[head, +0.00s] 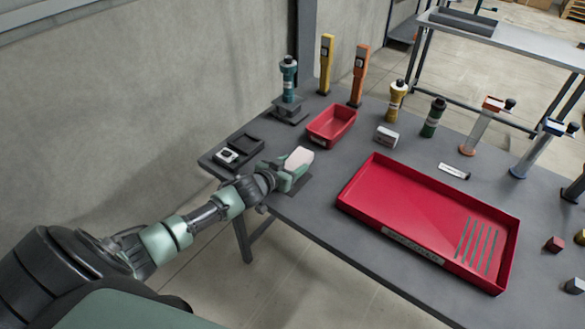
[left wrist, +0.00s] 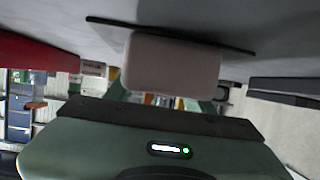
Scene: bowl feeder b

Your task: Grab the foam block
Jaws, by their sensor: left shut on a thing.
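The foam block (head: 299,157) is a pale pinkish-white block with rounded edges near the left front edge of the grey table. My left gripper (head: 296,170) is shut on it, with the block's top showing above the green fingers in the head view. In the left wrist view the foam block (left wrist: 172,65) fills the middle, just beyond the gripper body. A thin dark pad (head: 301,188) lies on the table under the gripper and block. I cannot tell whether the block touches it. My right gripper is not in view.
A small red bin (head: 331,126) stands just behind the block. A large red tray (head: 372,215) lies to the right. A black tray (head: 244,143) and a small white device (head: 227,156) are at left. Bottles and upright tools line the back. The table (head: 325,185) is clear between block and large tray.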

